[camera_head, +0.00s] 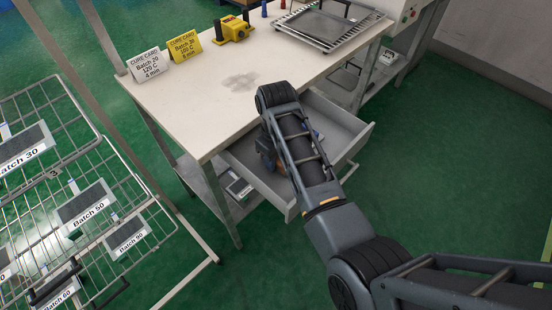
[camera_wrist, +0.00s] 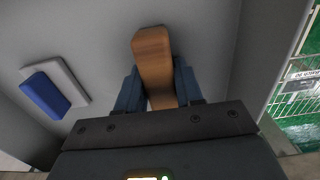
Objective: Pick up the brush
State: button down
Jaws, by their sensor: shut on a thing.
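The brush (camera_wrist: 153,58) shows in the wrist view as a brown wooden piece standing between my fingers. My gripper (camera_wrist: 157,88) is shut on it, with one blue-grey finger on each side. In the head view my gripper (camera_head: 267,150) reaches down into the open drawer (camera_head: 345,128) under the table, partly hidden by my arm. A bit of brown shows beside it there. The brush's bristles are not visible in either view.
A blue and white block (camera_wrist: 48,92) lies on the drawer floor, left in the wrist view. The table (camera_head: 205,100) above holds two cure cards (camera_head: 150,66), a yellow device (camera_head: 234,28) and a metal tray (camera_head: 325,24). A wire rack (camera_head: 75,190) stands at left.

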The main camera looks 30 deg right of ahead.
jog(key=shift+r, duration=0.1)
jog(key=shift+r, duration=0.55)
notch_tip(320, 180, up, 3)
jog(key=shift+f, duration=0.15)
jog(key=s+d+r+p, duration=0.2)
jog(key=s+d+r, duration=0.5)
jog(key=d, duration=0.2)
jog(key=shift+s, duration=0.3)
jog(key=c, duration=1.3)
grip_release()
jog(key=c, duration=0.4)
jog(key=shift+o, duration=0.2)
jog(key=shift+w+a, duration=0.1)
